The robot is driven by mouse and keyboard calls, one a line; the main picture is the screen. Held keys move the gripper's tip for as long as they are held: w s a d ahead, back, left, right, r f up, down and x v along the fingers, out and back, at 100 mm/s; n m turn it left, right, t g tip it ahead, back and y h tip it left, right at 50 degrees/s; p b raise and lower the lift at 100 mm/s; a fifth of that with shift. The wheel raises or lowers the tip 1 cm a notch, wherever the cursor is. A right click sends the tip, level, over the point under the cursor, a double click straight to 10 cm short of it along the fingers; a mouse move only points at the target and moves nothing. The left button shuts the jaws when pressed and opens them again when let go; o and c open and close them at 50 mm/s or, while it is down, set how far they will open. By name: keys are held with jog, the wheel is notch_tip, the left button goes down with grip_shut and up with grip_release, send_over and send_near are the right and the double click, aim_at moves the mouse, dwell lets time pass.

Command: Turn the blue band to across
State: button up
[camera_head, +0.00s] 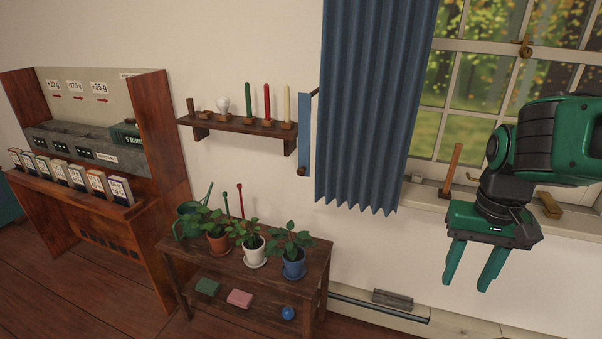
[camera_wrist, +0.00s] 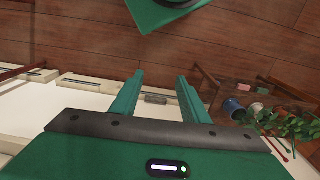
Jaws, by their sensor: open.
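The blue band (camera_head: 304,130) is a flat, narrow strip hanging upright on the wall just left of the blue curtain (camera_head: 370,105). A brown knob (camera_head: 301,171) is at its lower end, and a dark peg (camera_head: 315,92) sticks out near its top. The curtain hangs loose and full width beside the band. My gripper (camera_head: 467,278) is open and empty, fingers down, in front of the window wall and well right of the band. Its fingers also show apart in the wrist view (camera_wrist: 160,84). The band is not visible in the wrist view.
A wall shelf (camera_head: 238,125) with candles is left of the band. Below stands a plant bench (camera_head: 175,250) with potted plants. A wooden hammer-like object (camera_head: 453,168) stands on the window sill (camera_head: 425,197). Open space lies between my gripper and the curtain.

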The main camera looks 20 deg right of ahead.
jog(key=w+d+f+m+t+h, duration=0.1)
jog(key=w+f+m+h, duration=0.15)
jog(key=w, duration=0.55)
jog(key=w+f+m+h, duration=0.1)
jog(key=w+h, duration=0.2)
jog(key=w, duration=0.6)
jog(key=w+d+f+m+t+h, duration=0.1)
jog(key=w+m+h, duration=0.15)
jog(key=w, duration=0.55)
jog(key=n+t+h, duration=0.2)
jog(key=n+t, duration=0.1)
jog(key=t, duration=1)
send_near(300, 173)
jog(key=x, duration=1.1)
jog(key=shift+w+d, duration=0.1)
jog(key=shift+w, duration=0.15)
